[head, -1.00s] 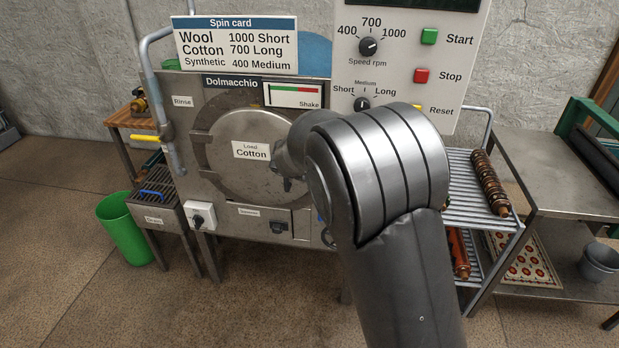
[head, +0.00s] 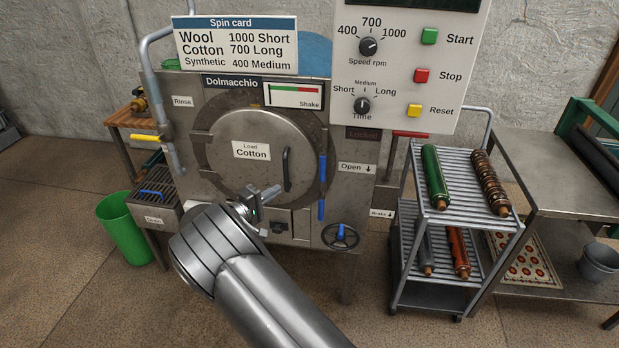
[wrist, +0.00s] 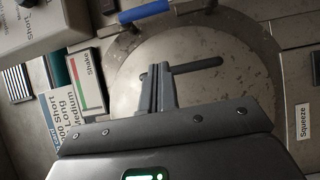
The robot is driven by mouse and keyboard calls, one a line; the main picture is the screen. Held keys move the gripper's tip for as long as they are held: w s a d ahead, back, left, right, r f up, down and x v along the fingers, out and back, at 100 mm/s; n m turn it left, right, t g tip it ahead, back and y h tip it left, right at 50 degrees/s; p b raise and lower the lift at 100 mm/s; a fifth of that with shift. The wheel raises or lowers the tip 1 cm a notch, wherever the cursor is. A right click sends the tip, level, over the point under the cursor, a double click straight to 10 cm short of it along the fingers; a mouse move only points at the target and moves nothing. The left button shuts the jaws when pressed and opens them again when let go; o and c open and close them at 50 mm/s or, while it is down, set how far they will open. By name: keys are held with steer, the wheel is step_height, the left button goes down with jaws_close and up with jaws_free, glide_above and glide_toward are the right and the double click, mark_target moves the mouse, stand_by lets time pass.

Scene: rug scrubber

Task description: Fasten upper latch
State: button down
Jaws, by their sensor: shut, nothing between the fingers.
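The machine's round metal door (head: 223,165), labelled Load Cotton, looks closed and has a dark upright handle (head: 287,169). At the door's right edge, an upper blue latch bar (head: 323,167) hangs about upright, with a shorter blue piece (head: 321,210) below it. A blue bar also shows at the top of the wrist view (wrist: 143,11), beside the door rim. My gripper (head: 272,192) is shut and empty in front of the door's lower part, left of the blue bars and apart from them. In the wrist view my fingertips (wrist: 158,72) overlap the handle's end; contact is unclear.
A control panel (head: 398,68) overhangs the machine's upper right. A handwheel with a blue knob (head: 341,235) sits low on the front. A rack of rollers (head: 450,207) stands at right, and a green bin (head: 127,232) at left.

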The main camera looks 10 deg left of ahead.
stand_by(0.3)
steer(key=s+d+x, duration=0.1)
steer(key=d+x, duration=0.1)
steer(key=x, duration=1)
steer(key=shift+d, duration=0.4)
